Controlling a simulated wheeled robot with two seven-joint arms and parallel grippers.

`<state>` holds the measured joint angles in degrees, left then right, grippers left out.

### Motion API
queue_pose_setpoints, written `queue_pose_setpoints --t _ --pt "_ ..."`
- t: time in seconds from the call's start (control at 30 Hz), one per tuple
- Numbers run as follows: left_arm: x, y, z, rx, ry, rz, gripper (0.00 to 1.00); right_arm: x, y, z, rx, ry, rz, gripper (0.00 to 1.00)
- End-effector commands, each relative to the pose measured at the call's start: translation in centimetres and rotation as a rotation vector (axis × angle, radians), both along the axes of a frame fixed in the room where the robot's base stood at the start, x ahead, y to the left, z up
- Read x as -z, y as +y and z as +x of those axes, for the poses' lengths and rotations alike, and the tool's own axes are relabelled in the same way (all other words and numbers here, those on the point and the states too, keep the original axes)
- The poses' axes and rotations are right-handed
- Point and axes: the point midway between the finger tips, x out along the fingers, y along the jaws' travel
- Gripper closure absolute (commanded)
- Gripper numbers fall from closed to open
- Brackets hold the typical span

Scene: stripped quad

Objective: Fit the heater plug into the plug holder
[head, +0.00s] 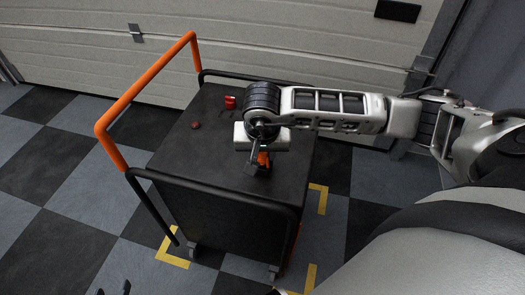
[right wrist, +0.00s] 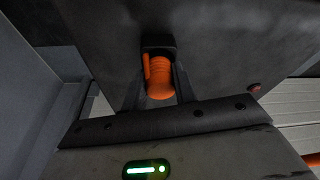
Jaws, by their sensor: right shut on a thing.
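An orange ribbed piece, which looks like the heater plug (right wrist: 160,78), sits between the fingers of my right gripper (right wrist: 158,50) in the right wrist view. In the head view its orange side (head: 264,159) shows beneath the wrist. My right gripper (head: 257,167) is shut on it, low over the cart top. I cannot tell whether the plug touches the top. A red piece (head: 230,102) stands on the cart top behind the gripper; I cannot tell if it is the plug holder. The dark fingertips of my left gripper (head: 114,291) show apart at the bottom edge.
The black cart top (head: 195,150) has a tall orange handle (head: 145,82) at its left and dark rails (head: 225,197) around it. A small dark red knob (head: 196,125) sits on the top. The left and front parts of the top are clear. A garage door (head: 260,40) stands behind.

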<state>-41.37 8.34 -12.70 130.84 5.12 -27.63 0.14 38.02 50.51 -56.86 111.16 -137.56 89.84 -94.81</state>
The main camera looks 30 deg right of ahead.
Motion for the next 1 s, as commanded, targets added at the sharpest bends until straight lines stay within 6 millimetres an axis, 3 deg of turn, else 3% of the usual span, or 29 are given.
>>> queue_pose_setpoints --t 0.2,0.23,0.3,0.63,0.8,1.0 --pt "0.7 0.0 0.0 0.0 0.0 0.0 0.64 0.6 0.0 0.0 0.0 -0.001 -0.001 0.96" --pt "0.5 0.0 0.0 0.0 0.0 0.0 0.64 0.5 0.0 0.0 0.0 -0.001 -0.001 0.67" --pt "0.5 0.0 0.0 0.0 0.0 0.0 0.64 0.5 0.0 0.0 0.001 -0.001 0.0 0.47" --pt "0.6 -0.1 0.1 0.004 0.006 -0.001 0.64 0.5 0.0 0.0 0.0 0.0 0.0 0.47" --pt "2.0 -1.4 0.7 0.046 0.072 -0.008 0.64 0.5 0.0 0.0 0.0 0.0 0.0 0.47" --pt "0.3 -1.0 0.3 0.032 0.05 -0.007 0.64 -4.5 0.7 -0.9 -0.003 -0.006 0.0 0.47"
